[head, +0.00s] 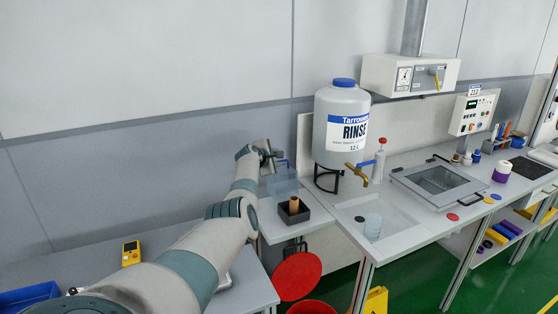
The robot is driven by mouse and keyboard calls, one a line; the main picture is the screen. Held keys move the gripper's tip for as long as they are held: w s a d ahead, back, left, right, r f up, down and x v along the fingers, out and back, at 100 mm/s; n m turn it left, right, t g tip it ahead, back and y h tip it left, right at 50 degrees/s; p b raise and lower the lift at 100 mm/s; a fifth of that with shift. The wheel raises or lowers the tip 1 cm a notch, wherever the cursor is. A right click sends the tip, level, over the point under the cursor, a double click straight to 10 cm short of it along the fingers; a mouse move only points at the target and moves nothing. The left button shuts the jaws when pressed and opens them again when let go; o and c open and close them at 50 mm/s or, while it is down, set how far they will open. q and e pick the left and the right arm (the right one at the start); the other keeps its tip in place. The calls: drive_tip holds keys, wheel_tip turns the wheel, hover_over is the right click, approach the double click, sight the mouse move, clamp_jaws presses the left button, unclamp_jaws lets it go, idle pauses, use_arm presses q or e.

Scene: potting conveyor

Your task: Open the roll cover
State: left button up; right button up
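I cannot single out a roll cover for sure. A framed metal basin (396,177) with a clear or grey top panel and dark handles is set in the right-hand bench; whether that panel is a roll cover I cannot tell. My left arm reaches in from the lower left, and my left gripper (270,156) is at the back of the small bench, just above a translucent blue box (282,185). It is far to the left of the basin. Its fingers are too small and partly hidden to judge. My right gripper is out of view.
A large rinse bottle (339,110) with a brass tap (356,172) stands right of my gripper. A dark tray (292,215) holds a brown cylinder. A red round lid (298,276) and a yellow floor sign (376,301) are below.

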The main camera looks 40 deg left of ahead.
sight(273, 176)
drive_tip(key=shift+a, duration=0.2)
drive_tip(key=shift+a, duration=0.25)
use_arm(q)
drive_tip(key=shift+d+f, duration=0.1)
drive_tip(key=shift+s, duration=0.2)
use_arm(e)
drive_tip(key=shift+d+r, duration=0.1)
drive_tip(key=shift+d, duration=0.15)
